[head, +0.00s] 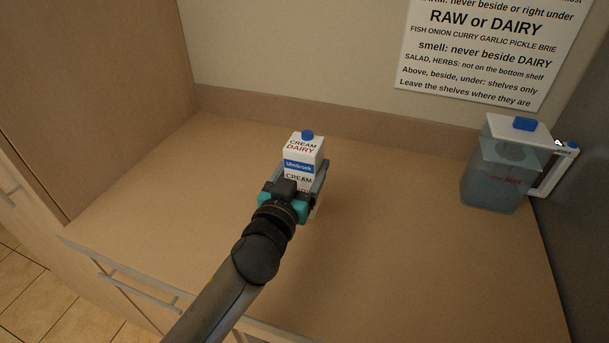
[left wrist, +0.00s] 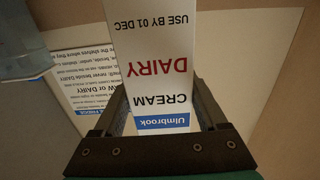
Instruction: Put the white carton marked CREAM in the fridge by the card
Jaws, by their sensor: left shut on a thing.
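The white carton (head: 303,150) has a blue cap, a blue Ulmbrook band and the words CREAM and DAIRY. My left gripper (head: 305,180) is shut on the carton from the near side, with a finger along each side of it. In the left wrist view the carton (left wrist: 158,60) shows upside down between the fingers, with USE BY 01 DEC on it. The left gripper also shows there (left wrist: 162,125). I cannot tell whether the carton's base touches the counter. The white card (head: 490,45) on the back wall carries printed storage rules; its top is cut off. No fridge interior is in view. My right gripper is not in view.
The brown counter (head: 400,240) is mostly clear. A see-through water jug (head: 500,175) with a white lid and handle stands at its right end, near a dark grey upright surface (head: 585,150). A tall brown panel (head: 90,80) bounds the left. A handle (head: 140,287) sticks out below the front edge.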

